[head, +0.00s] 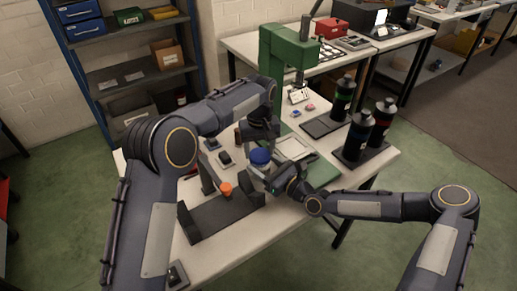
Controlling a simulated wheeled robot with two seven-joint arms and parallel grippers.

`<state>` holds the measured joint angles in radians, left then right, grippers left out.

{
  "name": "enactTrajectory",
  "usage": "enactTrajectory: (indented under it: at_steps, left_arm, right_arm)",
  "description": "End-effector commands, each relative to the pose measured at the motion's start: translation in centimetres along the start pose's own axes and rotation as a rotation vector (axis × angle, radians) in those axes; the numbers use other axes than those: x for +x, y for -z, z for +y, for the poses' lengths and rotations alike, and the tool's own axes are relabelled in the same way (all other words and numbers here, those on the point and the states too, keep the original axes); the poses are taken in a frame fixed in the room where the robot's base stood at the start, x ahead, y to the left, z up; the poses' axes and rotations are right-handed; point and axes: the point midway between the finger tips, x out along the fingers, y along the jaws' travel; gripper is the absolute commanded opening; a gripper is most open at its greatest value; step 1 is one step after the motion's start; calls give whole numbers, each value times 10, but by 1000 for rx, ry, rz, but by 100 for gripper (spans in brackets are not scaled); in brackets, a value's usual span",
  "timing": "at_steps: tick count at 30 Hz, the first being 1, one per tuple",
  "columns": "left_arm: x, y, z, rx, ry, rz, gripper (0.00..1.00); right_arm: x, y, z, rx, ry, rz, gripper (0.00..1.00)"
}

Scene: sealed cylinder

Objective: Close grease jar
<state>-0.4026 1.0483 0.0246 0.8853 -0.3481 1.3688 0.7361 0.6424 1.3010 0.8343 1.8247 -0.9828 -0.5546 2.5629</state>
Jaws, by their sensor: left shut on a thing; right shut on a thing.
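The grease jar (258,170) is a small pale container near the middle of the workbench, in the head view. A blue lid (260,156) sits at its top; whether it is fully seated cannot be seen. My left gripper (260,145) comes down from above and is shut on the blue lid, its fingertips partly hidden by its own body. My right gripper (270,178) reaches in from the right and is shut on the side of the jar, covering part of it.
A dark holder (208,222) with an orange knob (226,189) stands left of the jar. A green press (283,55) rises behind. Dark bottles (382,115) stand on trays at the right.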

Motion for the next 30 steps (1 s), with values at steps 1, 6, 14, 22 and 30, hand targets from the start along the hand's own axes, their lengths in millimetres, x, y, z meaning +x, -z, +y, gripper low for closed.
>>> enactTrajectory:
  at_steps: [1, 6, 14, 22, 30]
  left_arm:
    - [0, 0, 1, 119, -2, -1, 36]
    - [0, -1, 3, 571, -2, 0, 36]
    - [0, -4, 5, 1267, -2, 1, 36]
    - [0, -8, 5, 1992, -2, 1, 36]
    - [1, -11, 2, 2716, -1, 2, 36]
  right_arm:
    - [0, 0, 0, 0, 1, 0, 0]
    - [0, 0, 0, 0, 1, 0, 0]
    - [0, 0, 0, 0, 1, 1, 0]
    - [0, 0, 0, 0, 1, 1, 0]
    - [0, 0, 0, 0, 1, 1, 0]
